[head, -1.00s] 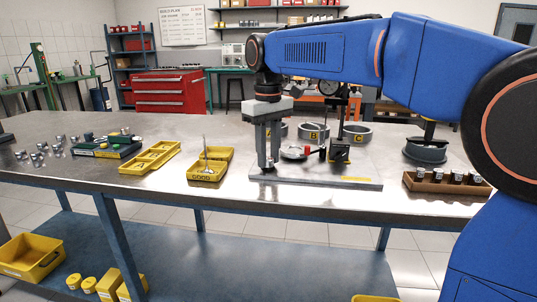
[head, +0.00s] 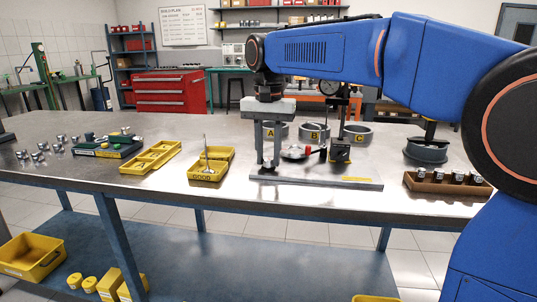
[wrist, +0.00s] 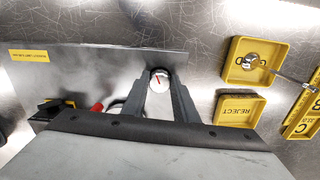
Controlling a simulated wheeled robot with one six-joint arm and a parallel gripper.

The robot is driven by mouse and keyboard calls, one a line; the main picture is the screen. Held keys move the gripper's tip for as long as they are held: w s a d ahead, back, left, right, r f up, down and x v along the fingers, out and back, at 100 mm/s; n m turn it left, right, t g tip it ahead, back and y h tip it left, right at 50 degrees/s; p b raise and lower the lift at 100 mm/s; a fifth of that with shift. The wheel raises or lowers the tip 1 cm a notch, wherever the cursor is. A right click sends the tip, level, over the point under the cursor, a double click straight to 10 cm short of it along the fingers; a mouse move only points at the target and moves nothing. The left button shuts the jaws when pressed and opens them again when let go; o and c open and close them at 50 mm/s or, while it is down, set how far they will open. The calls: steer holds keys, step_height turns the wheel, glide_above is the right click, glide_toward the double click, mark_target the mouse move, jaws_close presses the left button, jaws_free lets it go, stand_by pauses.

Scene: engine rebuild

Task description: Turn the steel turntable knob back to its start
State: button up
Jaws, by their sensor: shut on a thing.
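The steel turntable knob (wrist: 160,78) is a small round post with a pale top and a red pointer line. In the wrist view it sits between my fingertips near the edge of a grey base plate (wrist: 110,58). My gripper (head: 268,164) points down over the plate's left end and is shut on the knob. In the head view the fingers largely hide the knob. A shiny round dish (head: 295,153) with a red piece (head: 308,150) sits just right of my gripper. In the wrist view my gripper body hides most of the dish.
A yellow bin (head: 203,176) holding a part with an upright rod stands left of the plate. A gauge stand (head: 340,152) rises right of the dish. Rings marked A, B and C (head: 357,133) stand behind. A brown rack (head: 447,188) of pistons lies at right.

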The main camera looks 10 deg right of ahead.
mark_target(268, 159)
steer(key=shift+m, duration=2.3)
steer(key=o, duration=1.1)
steer(key=shift+c, duration=0.2)
step_height(268, 159, up, 17)
steer(key=shift+r, duration=0.2)
steer(key=shift+s, duration=0.1)
